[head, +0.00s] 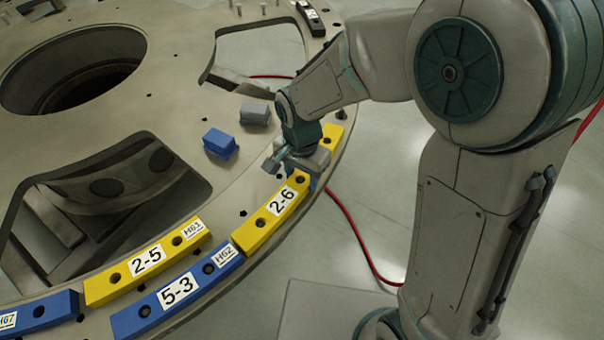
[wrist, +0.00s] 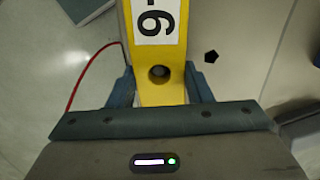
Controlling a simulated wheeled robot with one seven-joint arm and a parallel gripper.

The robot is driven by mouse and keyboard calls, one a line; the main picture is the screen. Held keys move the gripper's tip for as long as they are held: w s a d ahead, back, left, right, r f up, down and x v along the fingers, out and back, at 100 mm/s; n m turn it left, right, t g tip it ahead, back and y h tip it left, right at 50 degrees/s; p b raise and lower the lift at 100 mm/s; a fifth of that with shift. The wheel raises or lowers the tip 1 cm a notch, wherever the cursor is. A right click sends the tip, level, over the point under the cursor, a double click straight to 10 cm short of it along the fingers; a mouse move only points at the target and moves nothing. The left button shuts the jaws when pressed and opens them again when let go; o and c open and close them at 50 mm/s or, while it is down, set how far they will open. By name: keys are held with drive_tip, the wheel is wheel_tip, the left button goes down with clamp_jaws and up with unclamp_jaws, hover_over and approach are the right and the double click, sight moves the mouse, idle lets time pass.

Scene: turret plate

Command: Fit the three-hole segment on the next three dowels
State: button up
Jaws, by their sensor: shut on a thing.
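The yellow segment marked 2-6 (head: 272,217) lies along the outer rim of the turret plate (head: 190,120), past the end of the blue segment 5-3. My gripper (head: 297,162) is over its far half. In the wrist view my gripper's fingers (wrist: 160,88) stand on both sides of the yellow segment (wrist: 155,60), shut on it, with a dark hole between them. Whether the segment rests on the plate or sits slightly above it, I cannot tell. Any dowels under it are hidden. A short dark dowel (head: 341,114) stands on the rim beyond its far end.
Yellow segment 2-5 (head: 115,288) and blue segment 5-3 (head: 160,308) lie on the near rim. A blue block (head: 220,144) and a grey block (head: 255,113) lie inward. A dark labelled segment (head: 311,18) and several small pegs are at the top. A red cable (head: 352,225) runs along the floor.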

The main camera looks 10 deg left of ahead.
drive_tip(key=o, duration=1.4)
drive_tip(key=shift+o, duration=0.2)
drive_tip(key=shift+r, duration=0.15)
wheel_tip(320, 180, up, 14)
drive_tip(key=shift+f, duration=0.2)
drive_tip(key=s+d+n+t, duration=0.1)
drive_tip(key=s+d+n, duration=0.1)
drive_tip(key=d, duration=0.9)
drive_tip(key=s+d+f+n+t, duration=0.1)
drive_tip(key=s+d, duration=0.4)
drive_tip(key=d, duration=0.6)
drive_tip(key=shift+s+d+n+t, duration=0.25)
drive_tip(key=shift+d+n+t, duration=0.15)
drive_tip(key=shift+n, duration=0.3)
